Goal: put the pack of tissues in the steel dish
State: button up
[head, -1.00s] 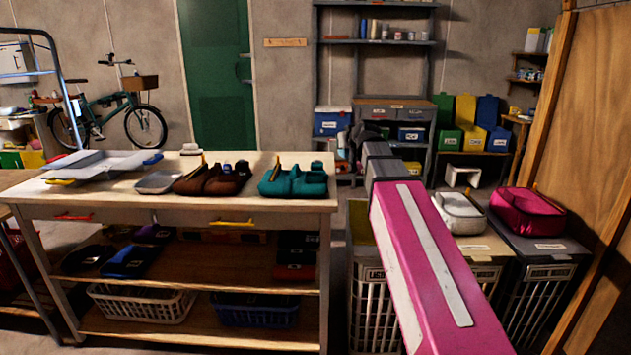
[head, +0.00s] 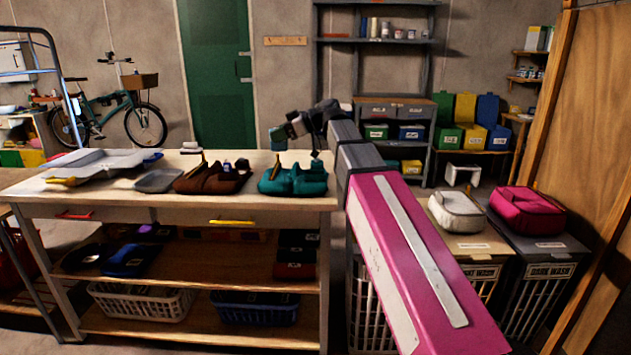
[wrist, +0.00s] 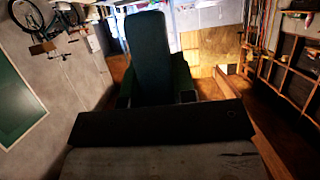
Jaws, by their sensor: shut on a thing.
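My gripper (head: 287,131) is shut on a dark teal block-like pack, which I take to be the pack of tissues (head: 278,139). It hangs in the air above the back right of the workbench. In the wrist view the pack (wrist: 150,45) stands up between the two fingers of my gripper (wrist: 156,88); its label cannot be read. A shallow grey metal dish, likely the steel dish (head: 158,181), sits on the bench top, well left of my gripper. It looks empty.
A brown caddy (head: 210,181) and a teal caddy (head: 293,182) stand on the bench (head: 110,203) between the dish and its right end. A grey tray (head: 90,163) lies at the left. White and magenta bags (head: 458,213) (head: 527,211) sit on hampers at right.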

jog(key=d+f, duration=0.2)
jog(key=d, duration=0.1)
jog(key=w+d+f, duration=0.1)
jog(key=d+f, duration=0.1)
jog(key=d, duration=0.2)
jog(key=w+d+f, duration=0.1)
jog(key=d+f, duration=0.2)
jog(key=d, duration=0.1)
jog(key=shift+w+d, duration=0.15)
jog(key=shift+w, duration=0.1)
jog(key=shift+f, duration=1.85)
jog(key=shift+f, duration=0.1)
jog(key=o, duration=0.9)
